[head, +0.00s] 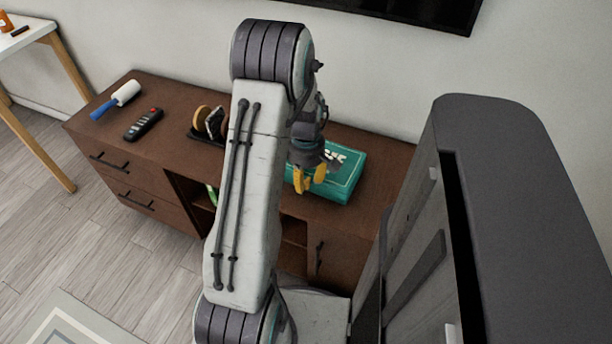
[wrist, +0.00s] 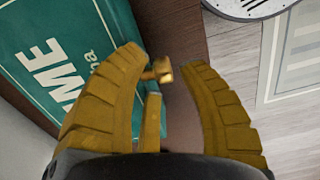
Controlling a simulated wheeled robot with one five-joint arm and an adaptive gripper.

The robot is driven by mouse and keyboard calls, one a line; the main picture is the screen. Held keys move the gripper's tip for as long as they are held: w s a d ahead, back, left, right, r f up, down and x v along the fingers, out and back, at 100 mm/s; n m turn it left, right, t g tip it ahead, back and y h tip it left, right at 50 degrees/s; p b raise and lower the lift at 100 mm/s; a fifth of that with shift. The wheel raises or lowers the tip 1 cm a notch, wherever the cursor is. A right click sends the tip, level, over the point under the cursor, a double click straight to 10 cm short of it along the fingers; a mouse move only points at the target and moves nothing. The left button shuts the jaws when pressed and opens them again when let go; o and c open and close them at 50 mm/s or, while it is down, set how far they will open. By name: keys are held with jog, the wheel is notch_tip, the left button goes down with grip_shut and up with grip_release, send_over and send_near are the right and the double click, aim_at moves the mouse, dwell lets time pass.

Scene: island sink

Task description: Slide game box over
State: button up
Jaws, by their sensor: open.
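The game box (head: 346,173) is teal with white lettering and lies flat on the right part of the brown cabinet top. In the wrist view the game box (wrist: 50,60) fills the upper left. My gripper (head: 311,180) has yellow fingers and is at the box's front left part, partly in front of it. In the wrist view my gripper (wrist: 160,110) is open, with nothing held between its fingers. The left finger overlaps the box in the picture; I cannot tell whether it touches. My arm hides the box's left end in the head view.
The brown cabinet (head: 165,155) also bears a lint roller (head: 117,99), a black remote (head: 144,124) and a dark holder with round items (head: 208,122). A television (head: 425,10) hangs on the wall above. A round clock-like object (wrist: 248,6) shows beyond the cabinet edge.

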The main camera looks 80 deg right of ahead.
grip_shut()
dwell(0.3)
dwell(0.6)
